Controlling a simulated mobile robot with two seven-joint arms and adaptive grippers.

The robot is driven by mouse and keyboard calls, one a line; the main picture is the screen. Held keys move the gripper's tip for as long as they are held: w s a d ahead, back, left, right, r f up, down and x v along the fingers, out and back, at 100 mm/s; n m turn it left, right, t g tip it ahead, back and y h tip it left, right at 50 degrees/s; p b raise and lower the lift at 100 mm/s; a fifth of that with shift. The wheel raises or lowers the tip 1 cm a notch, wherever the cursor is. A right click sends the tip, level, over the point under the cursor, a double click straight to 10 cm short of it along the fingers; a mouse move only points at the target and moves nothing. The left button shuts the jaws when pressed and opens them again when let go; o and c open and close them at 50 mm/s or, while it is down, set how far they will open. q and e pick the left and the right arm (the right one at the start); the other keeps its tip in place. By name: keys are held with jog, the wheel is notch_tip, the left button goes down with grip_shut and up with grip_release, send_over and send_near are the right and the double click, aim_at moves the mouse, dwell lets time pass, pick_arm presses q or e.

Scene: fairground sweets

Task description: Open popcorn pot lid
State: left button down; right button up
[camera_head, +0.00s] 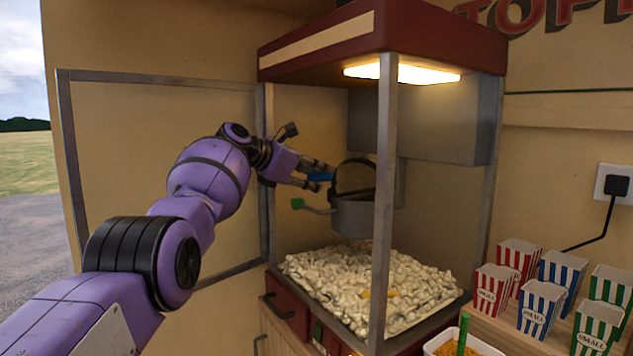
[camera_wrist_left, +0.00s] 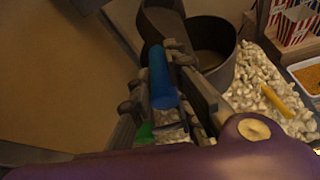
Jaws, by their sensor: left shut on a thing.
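The grey popcorn pot (camera_head: 352,217) hangs inside the popcorn machine, above the heap of popcorn. Its lid (camera_head: 346,178) is tilted up and the pot's mouth shows open. In the left wrist view the open pot (camera_wrist_left: 222,72) stands beside the raised lid (camera_wrist_left: 155,22). My left gripper (camera_head: 322,178) is shut on the blue lid handle (camera_wrist_left: 159,78), left of the pot. A green-tipped pot handle (camera_head: 297,203) sticks out left, below the gripper. My right gripper is in neither view.
The machine's framed glass door (camera_head: 65,130) stands open at the left. A metal post (camera_head: 384,200) rises in front of the pot. Popcorn (camera_head: 350,285) fills the tray below. Striped boxes (camera_head: 540,290) and a yellow-filled tub (camera_head: 440,346) stand at the right.

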pick_arm(q)
jog(key=shift+w+a+f+n+g+b, duration=0.1)
jog(key=shift+w+f+n+g+b, duration=0.15)
jog(key=shift+f+b, duration=0.3)
jog(key=shift+f, duration=0.1)
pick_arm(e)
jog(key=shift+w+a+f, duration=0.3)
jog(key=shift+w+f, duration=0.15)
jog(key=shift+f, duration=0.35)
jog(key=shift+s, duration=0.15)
pick_arm(q)
jog(key=c, duration=1.7)
grip_release()
jog(key=shift+a+r+h, duration=0.1)
jog(key=shift+r+h, duration=0.2)
